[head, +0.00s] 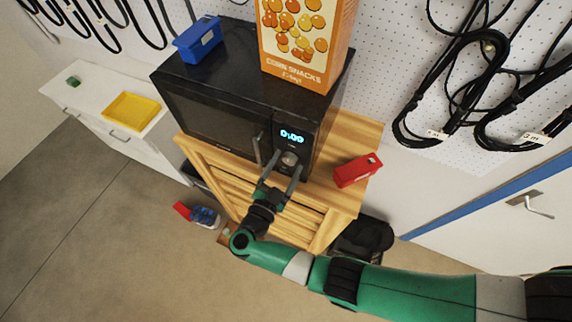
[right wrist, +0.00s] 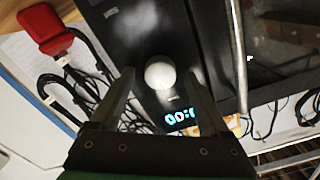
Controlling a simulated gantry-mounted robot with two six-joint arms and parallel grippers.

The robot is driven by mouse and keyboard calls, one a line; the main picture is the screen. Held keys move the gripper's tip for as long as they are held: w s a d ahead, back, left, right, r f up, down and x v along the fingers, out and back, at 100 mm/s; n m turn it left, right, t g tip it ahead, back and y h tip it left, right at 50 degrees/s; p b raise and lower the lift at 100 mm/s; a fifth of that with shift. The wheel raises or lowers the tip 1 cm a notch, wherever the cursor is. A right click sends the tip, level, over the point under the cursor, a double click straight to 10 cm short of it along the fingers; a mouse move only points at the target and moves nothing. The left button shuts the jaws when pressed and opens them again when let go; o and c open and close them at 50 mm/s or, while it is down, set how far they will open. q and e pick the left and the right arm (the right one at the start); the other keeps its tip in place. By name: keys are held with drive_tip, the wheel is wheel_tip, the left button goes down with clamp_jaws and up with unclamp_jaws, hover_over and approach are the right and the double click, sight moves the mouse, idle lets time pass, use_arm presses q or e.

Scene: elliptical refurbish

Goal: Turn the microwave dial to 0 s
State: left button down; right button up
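The black microwave (head: 207,103) stands on a wooden cart. Its dial (head: 289,158) is a pale round knob on the front panel, below a lit blue display (head: 291,136) that seems to read 0:00. My right gripper (head: 283,170) is open in front of the panel, with one finger on each side of the dial. In the right wrist view, the white dial (right wrist: 160,74) sits centred between the separated fingertips, with gaps on both sides. The display (right wrist: 181,116) is only partly readable there. My left gripper is not in view.
A corn snacks box (head: 306,40) and a blue container (head: 198,40) stand on the microwave. A red object (head: 357,171) lies on the wooden cart (head: 348,200) to the right. The vertical door handle (head: 257,149) is close left of the gripper.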

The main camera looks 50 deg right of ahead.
drive_tip(key=b+v, duration=0.3)
drive_tip(key=v, duration=0.8)
drive_tip(key=shift+a+b, duration=0.3)
